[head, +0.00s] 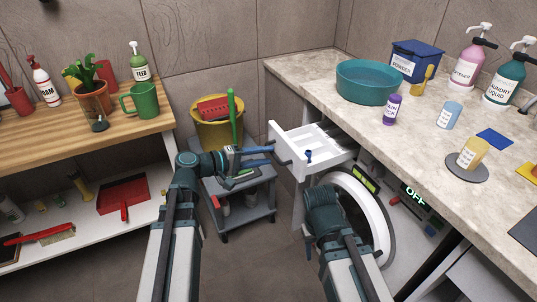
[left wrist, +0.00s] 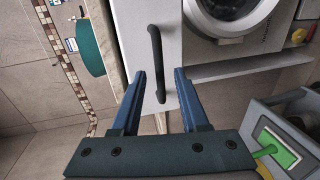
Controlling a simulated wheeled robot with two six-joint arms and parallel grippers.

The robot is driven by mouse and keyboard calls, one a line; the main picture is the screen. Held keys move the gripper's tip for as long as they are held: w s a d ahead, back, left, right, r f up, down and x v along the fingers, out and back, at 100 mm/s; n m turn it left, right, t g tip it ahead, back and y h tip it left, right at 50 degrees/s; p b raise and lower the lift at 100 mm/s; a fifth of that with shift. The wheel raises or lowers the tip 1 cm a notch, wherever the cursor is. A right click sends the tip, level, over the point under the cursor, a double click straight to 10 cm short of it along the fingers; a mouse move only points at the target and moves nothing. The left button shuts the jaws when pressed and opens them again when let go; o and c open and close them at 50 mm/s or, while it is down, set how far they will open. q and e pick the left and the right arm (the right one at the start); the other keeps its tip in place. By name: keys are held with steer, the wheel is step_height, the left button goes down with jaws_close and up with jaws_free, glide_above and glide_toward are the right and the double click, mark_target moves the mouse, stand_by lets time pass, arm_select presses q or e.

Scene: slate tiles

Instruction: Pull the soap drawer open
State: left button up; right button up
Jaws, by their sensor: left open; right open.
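The white soap drawer (head: 318,134) stands out from under the counter, with its divided inside showing from above in the head view. A small dark blue item (head: 308,156) shows at the drawer. In the left wrist view the drawer's white front (left wrist: 136,22) carries a dark bar handle (left wrist: 155,45). My left gripper (head: 268,156) is open at the drawer front. In the left wrist view its blue fingers (left wrist: 160,76) lie on either side of the handle's lower part, with gaps showing. My right arm is below the drawer, and its gripper cannot be made out.
A washing machine (head: 382,228) with a round door is under the counter (head: 418,128). A teal basin (head: 368,82) and several bottles stand on the counter. A grey cart (head: 246,210) with a yellow bucket (head: 216,135) stands left of the drawer. A wooden bench (head: 60,140) is further left.

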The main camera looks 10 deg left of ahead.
arm_select(q)
steer(key=p+v, duration=0.2)
steer(key=v, duration=1)
steer(key=shift+d, duration=0.1)
steer(key=s+d+r+m+g+y+p, duration=0.1)
steer(key=s+d+m+g+y+p, duration=0.35)
steer(key=d+p, duration=0.35)
steer(key=s+d+m+g+y+p, duration=0.3)
steer(key=d+g+p, duration=0.2)
steer(key=d+p, duration=0.3)
steer(key=s+r+m+y+p, duration=0.3)
steer(key=r+y+p, duration=0.2)
steer(key=p, duration=0.3)
steer(key=shift+s+r+y, duration=0.2)
steer(key=shift+s+y, duration=0.15)
steer(key=shift+y, duration=0.4)
steer(key=shift+a+m, duration=0.15)
steer(key=shift+m, duration=0.1)
